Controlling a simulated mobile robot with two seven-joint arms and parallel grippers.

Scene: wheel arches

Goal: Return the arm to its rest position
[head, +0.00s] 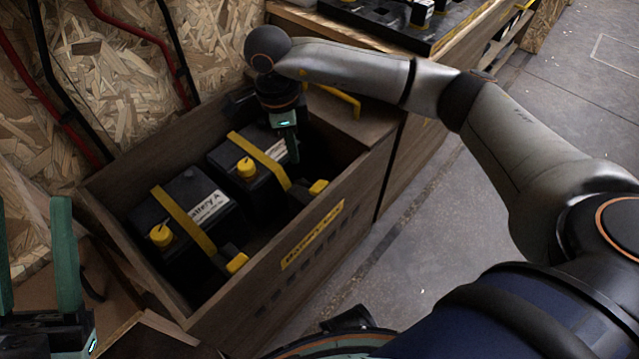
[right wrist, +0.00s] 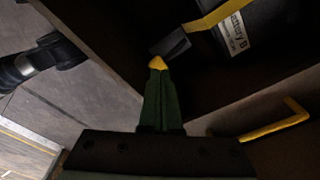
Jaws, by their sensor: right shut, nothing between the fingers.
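My right arm reaches across the head view from the right. Its gripper (head: 293,158) points down over the far end of the wooden battery box (head: 345,190), close to Battery B (head: 236,160). Its green fingers (right wrist: 158,85) are shut and hold nothing. In the right wrist view a yellow piece shows right at the fingertips; I cannot tell whether they touch it. Battery B (right wrist: 240,35) also shows there. My left gripper (head: 36,205) is at the lower left edge of the head view, its two green fingers apart and empty.
Battery A (head: 190,200) sits in the box's near part, with a yellow strap and yellow cap. A yellow handle (head: 335,97) stands on the wood beyond the box. Red and black cables (head: 125,35) run along the chipboard wall. Bare floor (head: 440,200) lies right of the box.

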